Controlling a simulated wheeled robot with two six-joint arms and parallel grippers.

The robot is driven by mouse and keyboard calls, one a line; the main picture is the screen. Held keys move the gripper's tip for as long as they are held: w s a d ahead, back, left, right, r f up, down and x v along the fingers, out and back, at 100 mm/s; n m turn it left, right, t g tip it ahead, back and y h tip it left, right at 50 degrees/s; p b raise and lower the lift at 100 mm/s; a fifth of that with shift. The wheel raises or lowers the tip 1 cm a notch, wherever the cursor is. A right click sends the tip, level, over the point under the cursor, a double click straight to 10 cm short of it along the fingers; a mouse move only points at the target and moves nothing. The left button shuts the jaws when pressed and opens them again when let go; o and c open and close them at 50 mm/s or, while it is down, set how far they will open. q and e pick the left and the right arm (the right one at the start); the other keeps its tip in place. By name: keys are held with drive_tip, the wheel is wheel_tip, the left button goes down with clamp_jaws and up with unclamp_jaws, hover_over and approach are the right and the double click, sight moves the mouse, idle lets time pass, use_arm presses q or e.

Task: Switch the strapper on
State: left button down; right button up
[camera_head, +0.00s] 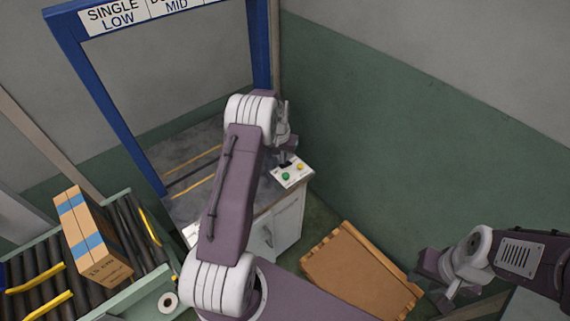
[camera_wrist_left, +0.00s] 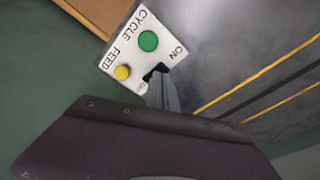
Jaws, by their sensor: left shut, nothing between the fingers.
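The strapper is a blue frame (camera_head: 100,100) over a grey table. At its right corner is a white control panel (camera_head: 291,172) with a green button and a yellow button. In the left wrist view, the panel (camera_wrist_left: 118,62) reads CYCLE, FEED, ON and OFF. A black switch (camera_wrist_left: 156,73) sits between ON and OFF; I cannot tell which way it is set. My left gripper (camera_head: 283,158) is shut and empty, its tips at the switch; I cannot tell whether they touch it. My right gripper (camera_head: 437,285) hangs far right, away from the panel, its jaw opening unclear.
A roller conveyor (camera_head: 42,250) at the left carries a cardboard box (camera_head: 95,240) with blue bands. A wooden pallet (camera_head: 360,272) leans or lies by the green wall (camera_head: 400,150). A white cabinet (camera_head: 285,230) stands below the panel. A tape roll (camera_head: 168,301) lies at the conveyor's edge.

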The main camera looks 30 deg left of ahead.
use_arm(q)
drive_tip(key=shift+f+b, duration=0.6)
drive_tip(key=shift+f, duration=0.4)
idle(0.5)
drive_tip(key=shift+r, duration=0.1)
wheel_tip(320, 180, up, 7)
drive_tip(key=p, duration=0.5)
drive_tip(key=shift+p, duration=0.35)
drive_tip(key=shift+d, duration=0.1)
